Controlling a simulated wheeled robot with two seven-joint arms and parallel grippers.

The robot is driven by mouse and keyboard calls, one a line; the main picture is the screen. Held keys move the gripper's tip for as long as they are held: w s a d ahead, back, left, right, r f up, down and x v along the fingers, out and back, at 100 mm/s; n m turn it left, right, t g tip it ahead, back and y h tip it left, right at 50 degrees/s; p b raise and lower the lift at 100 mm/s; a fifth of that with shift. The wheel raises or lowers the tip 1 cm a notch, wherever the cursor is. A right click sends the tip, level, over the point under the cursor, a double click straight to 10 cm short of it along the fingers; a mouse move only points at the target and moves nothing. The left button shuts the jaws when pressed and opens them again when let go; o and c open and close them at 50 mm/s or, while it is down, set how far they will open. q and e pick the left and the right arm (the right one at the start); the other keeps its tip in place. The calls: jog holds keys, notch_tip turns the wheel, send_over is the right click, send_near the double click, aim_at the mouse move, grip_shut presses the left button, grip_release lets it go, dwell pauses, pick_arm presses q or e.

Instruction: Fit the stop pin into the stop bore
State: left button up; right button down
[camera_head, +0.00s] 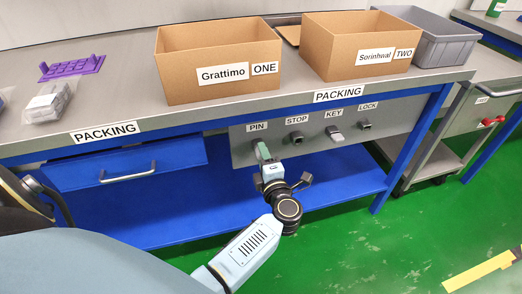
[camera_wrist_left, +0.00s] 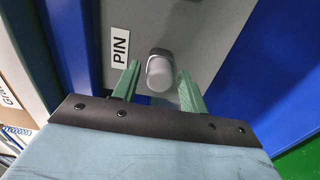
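The stop pin (camera_wrist_left: 160,72) is a grey, round-ended piece beside the PIN label on the grey panel. In the wrist view it lies between and just beyond the green fingertips of my left gripper (camera_wrist_left: 160,76), which are apart, with gaps on both sides. In the head view my left gripper (camera_head: 262,152) is at the panel under PIN and hides the pin. A dark grey fitting (camera_head: 296,137) sits under the STOP label, to the right; whether its bore is open cannot be told. My right gripper is not in view.
The grey panel (camera_head: 238,150) also carries fittings under KEY (camera_head: 335,134) and LOCK (camera_head: 365,125). Above is the worktop with two cardboard boxes (camera_head: 218,65) (camera_head: 362,50) and a grey crate (camera_head: 440,45). A blue drawer (camera_head: 125,170) is at the left. A blue shelf (camera_head: 205,215) lies below.

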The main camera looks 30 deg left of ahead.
pick_arm(q)
grip_shut()
jog(key=shift+s+d, duration=0.1)
jog(key=shift+d, duration=0.05)
jog(key=shift+p+v, duration=0.85)
jog(key=shift+v, duration=2)
jog(key=v, duration=0.4)
jog(key=shift+p, duration=0.35)
